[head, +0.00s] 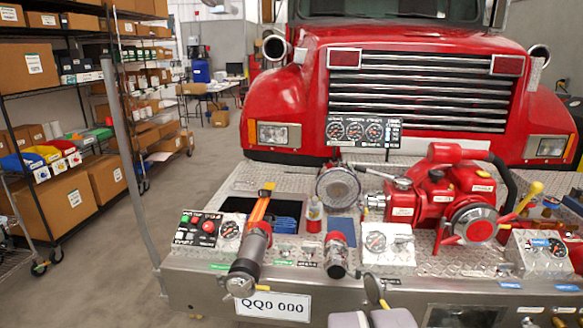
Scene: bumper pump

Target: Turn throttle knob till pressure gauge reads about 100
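Several pressure gauges are in the head view. A black panel (364,118) at the back carries three round gauges in a row. A white box (389,262) in the middle has a dial (376,241), and a box at the right has another dial (540,248). A control panel at the left has a red knob (209,227) and a dial (230,229). I cannot tell which knob is the throttle, and the needles are too small to read. Two pale rounded shapes at the bottom edge may be my gripper (371,318); its opening is unclear.
A large hose fitting (248,262) and a smaller one (336,257) stick up along the front. Shelves (62,110) line the left; the floor (95,270) beside them is clear.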

